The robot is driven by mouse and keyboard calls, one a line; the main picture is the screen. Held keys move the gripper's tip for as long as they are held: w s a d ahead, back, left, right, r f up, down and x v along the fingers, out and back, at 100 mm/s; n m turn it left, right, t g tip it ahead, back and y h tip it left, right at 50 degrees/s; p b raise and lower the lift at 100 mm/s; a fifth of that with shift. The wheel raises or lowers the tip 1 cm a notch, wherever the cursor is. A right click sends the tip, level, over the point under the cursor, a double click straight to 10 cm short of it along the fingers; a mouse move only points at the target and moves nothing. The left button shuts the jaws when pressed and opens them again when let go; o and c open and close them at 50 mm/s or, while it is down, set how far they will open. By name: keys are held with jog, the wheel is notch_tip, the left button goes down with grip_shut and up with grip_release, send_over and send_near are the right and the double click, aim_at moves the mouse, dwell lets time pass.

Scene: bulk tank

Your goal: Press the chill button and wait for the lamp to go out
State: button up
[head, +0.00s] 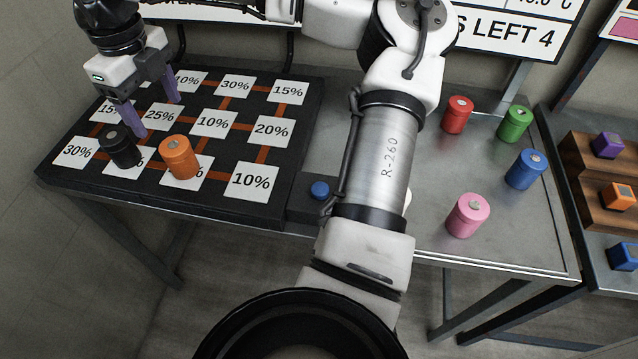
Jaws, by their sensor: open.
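A round blue button (319,189) sits on a dark box at the table's front edge, just left of my arm. No label on it can be read, so I cannot tell whether it is the chill button. I see no lamp that I can identify; my arm hides part of the table beside the button. A pale rounded edge (408,198) shows behind my arm, too little to identify. My gripper (155,116) is at the upper left, over the board and far from the button. Its purple fingers are apart with nothing between them, close to a black canister (120,148).
A black board (228,207) with white percentage cards holds the black canister and an orange one (179,157). Red (457,115), green (514,123), blue (526,169) and pink (468,215) canisters stand on the table's right. A rack (593,200) with coloured blocks stands farther right.

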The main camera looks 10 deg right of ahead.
grip_shut()
dwell(1.5)
